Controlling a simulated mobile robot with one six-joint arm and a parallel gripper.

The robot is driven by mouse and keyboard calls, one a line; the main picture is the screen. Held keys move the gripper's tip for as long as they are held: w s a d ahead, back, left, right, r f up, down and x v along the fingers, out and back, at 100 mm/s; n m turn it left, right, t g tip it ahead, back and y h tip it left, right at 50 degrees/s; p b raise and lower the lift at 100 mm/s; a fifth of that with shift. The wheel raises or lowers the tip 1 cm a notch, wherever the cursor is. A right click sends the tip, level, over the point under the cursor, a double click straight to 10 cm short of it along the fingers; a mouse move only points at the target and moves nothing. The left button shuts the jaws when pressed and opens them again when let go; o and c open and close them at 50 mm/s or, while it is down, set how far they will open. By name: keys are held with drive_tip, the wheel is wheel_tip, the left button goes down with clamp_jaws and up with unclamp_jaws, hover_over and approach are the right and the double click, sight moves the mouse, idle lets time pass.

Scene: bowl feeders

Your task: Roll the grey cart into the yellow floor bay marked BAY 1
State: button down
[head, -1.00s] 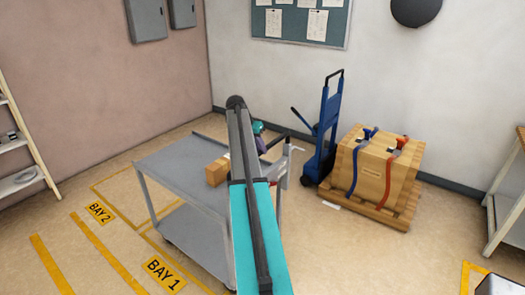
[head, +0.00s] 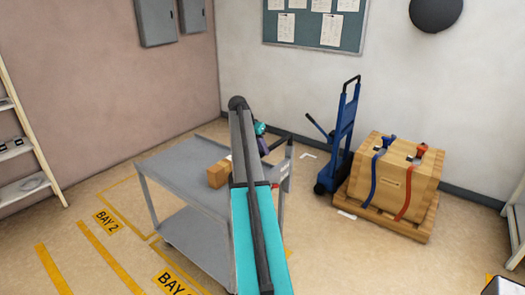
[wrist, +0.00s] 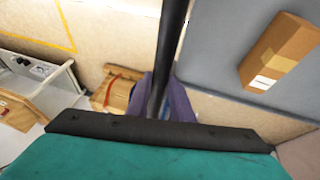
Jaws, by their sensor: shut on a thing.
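The grey cart (head: 178,170) stands left of and partly behind my arm in the head view, its lower right part hidden. My gripper (head: 266,148) is at the cart's far right end, shut on its dark handle (head: 282,141). In the wrist view the purple fingers (wrist: 167,104) close around the black handle bar (wrist: 172,40), beside the grey cart top (wrist: 220,45). The BAY 1 label (head: 172,281) is on the floor in front of the cart, cut by the picture's bottom edge. Yellow bay lines (head: 165,262) run beside and under the cart; its exact wheel positions are hidden.
A cardboard box (head: 218,174) rides on the cart. The BAY 2 label (head: 106,221) is to the left. A blue hand truck (head: 343,140) and a strapped crate (head: 398,180) on a pallet stand to the right. Shelves (head: 22,188) stand at the left edge.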

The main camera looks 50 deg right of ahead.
idle(0.3)
drive_tip(key=c, duration=1.6)
unclamp_jaws()
drive_tip(key=shift+o, duration=0.2)
drive_tip(key=shift+r, duration=0.15)
drive_tip(key=b+v, duration=0.3)
drive_tip(key=v, duration=1)
drive_tip(key=shift+r, duration=0.3)
drive_tip(key=shift+a, duration=0.15)
